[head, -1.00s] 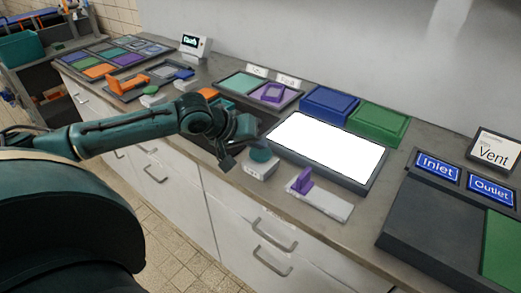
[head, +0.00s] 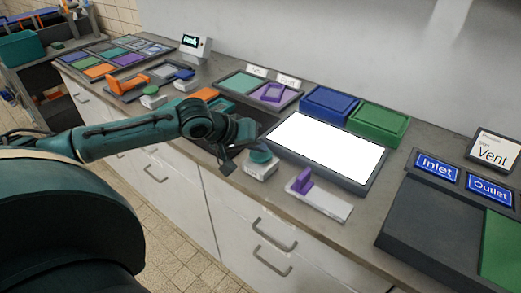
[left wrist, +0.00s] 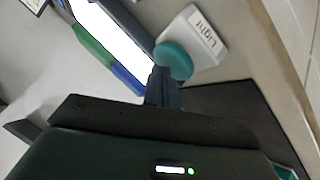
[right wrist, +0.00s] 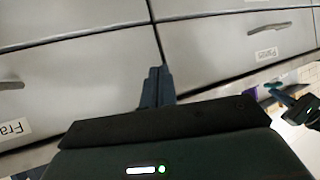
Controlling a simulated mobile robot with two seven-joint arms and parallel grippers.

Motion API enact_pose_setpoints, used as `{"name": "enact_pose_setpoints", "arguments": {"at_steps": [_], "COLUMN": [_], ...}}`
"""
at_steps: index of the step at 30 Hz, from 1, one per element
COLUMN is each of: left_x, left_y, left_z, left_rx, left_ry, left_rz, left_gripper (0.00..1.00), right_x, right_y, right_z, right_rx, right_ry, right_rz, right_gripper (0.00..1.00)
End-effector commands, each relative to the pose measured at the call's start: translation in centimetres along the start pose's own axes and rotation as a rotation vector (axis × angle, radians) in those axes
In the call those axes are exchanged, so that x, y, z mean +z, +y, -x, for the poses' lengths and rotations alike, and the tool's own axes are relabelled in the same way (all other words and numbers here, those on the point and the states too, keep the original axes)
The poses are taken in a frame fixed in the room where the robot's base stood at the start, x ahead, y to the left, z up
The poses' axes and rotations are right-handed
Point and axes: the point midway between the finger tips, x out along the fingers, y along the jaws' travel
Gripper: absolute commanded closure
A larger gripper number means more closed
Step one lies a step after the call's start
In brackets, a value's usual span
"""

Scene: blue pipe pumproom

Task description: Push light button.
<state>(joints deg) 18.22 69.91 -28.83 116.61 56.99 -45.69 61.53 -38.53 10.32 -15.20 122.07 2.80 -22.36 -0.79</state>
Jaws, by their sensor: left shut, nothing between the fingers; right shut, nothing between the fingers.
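The light button is a round teal cap (head: 260,157) on a small white box (head: 262,171) on the counter. In the left wrist view the box reads "Light" (left wrist: 204,32), and the teal cap (left wrist: 174,60) shows just beyond the fingertips. My left gripper (head: 228,168) is shut and empty, beside the button on its left in the head view. In the left wrist view the left fingers (left wrist: 161,78) overlap the cap's edge; I cannot tell whether they touch. My right gripper (right wrist: 157,75) is shut and empty, before drawer fronts.
A bright white lit panel (head: 325,148) lies behind the button. A purple-handled slider (head: 304,182) stands to its right. Blue (head: 329,103) and green (head: 378,123) boxes sit behind the panel. Inlet and Outlet signs (head: 437,168) are farther right. Drawers lie below the counter edge.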

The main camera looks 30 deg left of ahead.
Motion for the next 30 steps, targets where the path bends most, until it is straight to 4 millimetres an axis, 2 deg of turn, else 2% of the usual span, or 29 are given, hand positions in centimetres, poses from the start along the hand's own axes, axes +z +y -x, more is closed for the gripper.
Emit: {"name": "enact_pose_setpoints", "arguments": {"at_steps": [22,30], "left_x": [0.4,-0.1], "left_y": [-0.4,0.1], "left_z": [-0.5,0.2], "left_rx": [-0.002,-0.002], "left_ry": [-0.003,-0.003], "left_rz": [0.001,0.001], "left_gripper": [1.00,1.00], "right_x": [0.1,-1.0], "right_y": [0.0,0.0], "right_z": [-0.1,0.6], "right_rx": [0.000,0.000], "right_ry": [0.001,0.000], "right_rz": [0.001,0.002], "right_gripper": [1.00,1.00]}}
